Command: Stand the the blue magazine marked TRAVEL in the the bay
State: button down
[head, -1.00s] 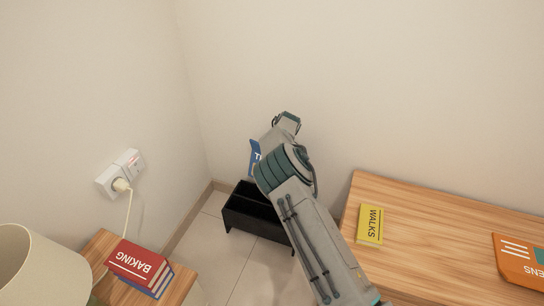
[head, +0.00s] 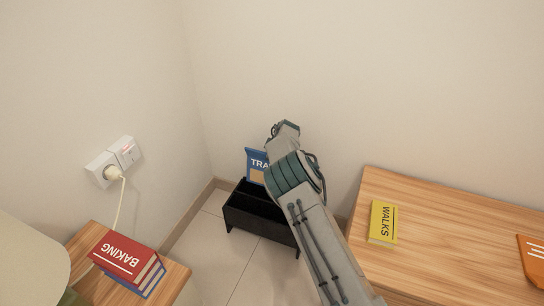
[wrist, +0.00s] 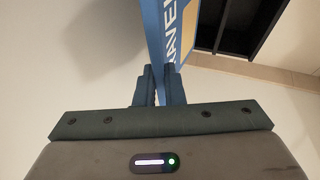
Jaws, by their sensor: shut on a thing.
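In the wrist view, the magazine (wrist: 158,28) is held between my two fingers, and the rack (wrist: 237,22) is at the upper right. My gripper (wrist: 160,85) is shut on the magazine. In the head view my arm hides the gripper's fingers. I cannot tell whether the magazine's lower edge touches the rack.
A wooden table (head: 445,225) at the right bears a yellow WALKS book (head: 383,222) and an orange magazine (head: 533,260). A small wooden table (head: 177,285) at the left bears stacked books with red BAKING (head: 122,256) on top. Walls close in behind the rack.

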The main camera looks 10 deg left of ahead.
jog(key=shift+f+b, duration=1.65)
jog(key=shift+f, duration=2.45)
jog(key=shift+f+b, duration=1.2)
jog(key=shift+f, duration=1.35)
jog(key=c, duration=1.5)
grip_release()
jog(key=shift+o, duration=0.2)
jog(key=p+v, duration=0.6)
jog(key=v, duration=0.7)
jog(key=shift+s+r, duration=0.15)
jog(key=shift+r, duration=0.2)
